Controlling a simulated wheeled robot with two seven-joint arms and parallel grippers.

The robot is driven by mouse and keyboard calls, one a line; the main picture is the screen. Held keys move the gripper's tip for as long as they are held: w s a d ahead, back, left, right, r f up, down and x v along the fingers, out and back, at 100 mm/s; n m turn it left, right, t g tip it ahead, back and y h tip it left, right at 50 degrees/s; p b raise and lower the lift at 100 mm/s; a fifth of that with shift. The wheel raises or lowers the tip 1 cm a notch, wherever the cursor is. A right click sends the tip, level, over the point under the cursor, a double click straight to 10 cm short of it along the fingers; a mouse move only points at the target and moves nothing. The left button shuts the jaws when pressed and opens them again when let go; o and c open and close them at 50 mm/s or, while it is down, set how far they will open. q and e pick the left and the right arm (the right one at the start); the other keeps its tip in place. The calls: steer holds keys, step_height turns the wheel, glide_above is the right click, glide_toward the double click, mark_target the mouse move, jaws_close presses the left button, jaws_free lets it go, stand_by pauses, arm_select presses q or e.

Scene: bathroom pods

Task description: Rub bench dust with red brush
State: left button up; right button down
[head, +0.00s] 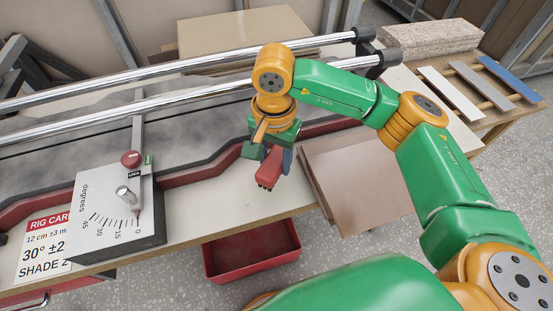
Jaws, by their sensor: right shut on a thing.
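My right gripper (270,152) is shut on the red brush (269,170), which hangs below the fingers, tilted, over the pale front strip of the bench (205,196). From this angle I cannot tell whether the brush touches the bench. Grey dusty smudges (55,152) spread over the bench top behind the red edging and under the chrome rails. My left gripper is not in view.
Two chrome rails (180,95) run across the bench. A red tray (212,262) sits below the bench edge. Brown boards (355,180) lie to the right.

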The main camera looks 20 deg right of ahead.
steer(key=shift+d+r+p, duration=0.1)
steer(key=shift+r+p, duration=0.85)
steer(key=shift+r, duration=0.8)
